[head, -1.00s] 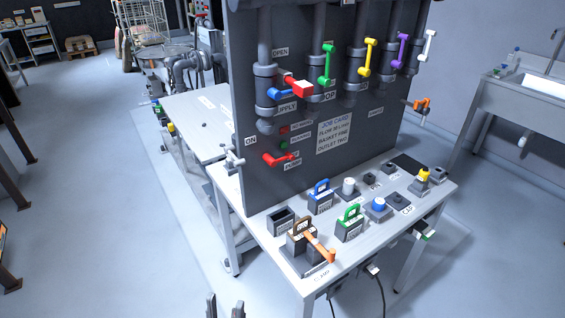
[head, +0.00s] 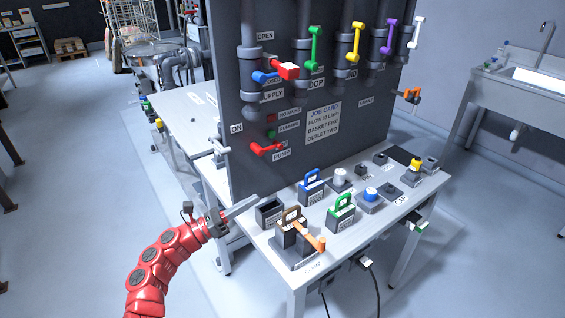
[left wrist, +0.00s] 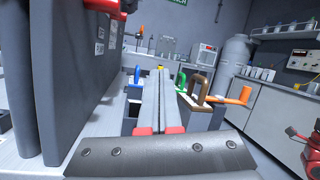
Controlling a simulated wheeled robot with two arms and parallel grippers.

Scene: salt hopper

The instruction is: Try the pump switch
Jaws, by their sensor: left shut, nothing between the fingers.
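The pump switch is a red lever (head: 267,149) low on the left of the dark panel (head: 215,90), above the PUMP label (head: 282,155). Its handle lies roughly sideways, with the ON label (head: 237,129) to its upper left. My left gripper (head: 254,199) is shut and empty, below the lever and apart from it, by the panel's lower left corner. In the left wrist view its shut fingers (left wrist: 159,75) point forward beside the panel. A red part shows at the top edge there; I cannot tell if it is the lever. My right gripper is not in view.
A red lamp (head: 271,118) and a green lamp (head: 270,134) sit above the lever. A red-handled supply valve (head: 287,70) is higher up. Handled baskets, blue (head: 311,174), green (head: 344,201) and brown (head: 291,214), stand on the bench right of my gripper.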

